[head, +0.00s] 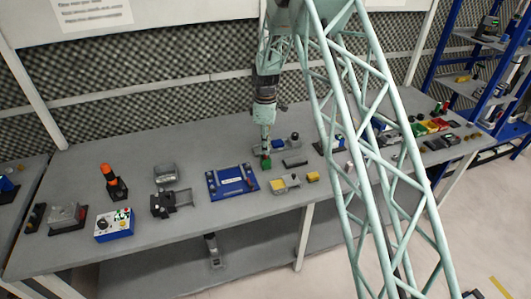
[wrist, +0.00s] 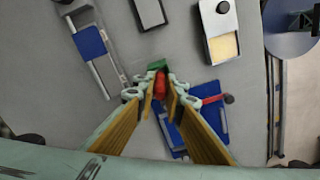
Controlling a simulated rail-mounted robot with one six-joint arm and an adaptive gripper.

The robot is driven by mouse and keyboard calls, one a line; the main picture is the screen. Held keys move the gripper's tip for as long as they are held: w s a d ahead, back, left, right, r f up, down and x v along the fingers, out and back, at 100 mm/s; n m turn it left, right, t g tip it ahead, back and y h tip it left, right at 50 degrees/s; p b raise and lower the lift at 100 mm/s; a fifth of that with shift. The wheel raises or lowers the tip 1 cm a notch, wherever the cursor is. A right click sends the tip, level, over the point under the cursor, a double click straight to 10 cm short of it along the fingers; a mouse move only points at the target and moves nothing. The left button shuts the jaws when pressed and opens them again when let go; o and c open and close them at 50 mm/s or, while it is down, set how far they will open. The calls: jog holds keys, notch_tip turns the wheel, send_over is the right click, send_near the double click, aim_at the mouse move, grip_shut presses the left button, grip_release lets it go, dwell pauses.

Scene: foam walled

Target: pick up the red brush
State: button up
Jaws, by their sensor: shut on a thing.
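My gripper (head: 266,148) is over the back middle of the grey table in the head view. In the wrist view its fingertips (wrist: 161,92) are close together around a small red piece, the red brush (wrist: 160,83). A green part (wrist: 157,64) shows just beyond the red one. In the head view only a small spot of green and red (head: 266,162) shows below the fingers. Most of the brush is hidden by the fingers, and I cannot tell whether it touches the table.
A blue tray (head: 213,184) lies to the left of my gripper. A grey device with a yellow part (head: 279,187) is in front, and a dark grey block (head: 295,161) is to the right. A foam wall (head: 200,104) stands behind.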

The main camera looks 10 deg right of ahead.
jog(key=shift+r, duration=0.1)
jog(key=shift+r, duration=4.95)
jog(key=shift+s, duration=0.1)
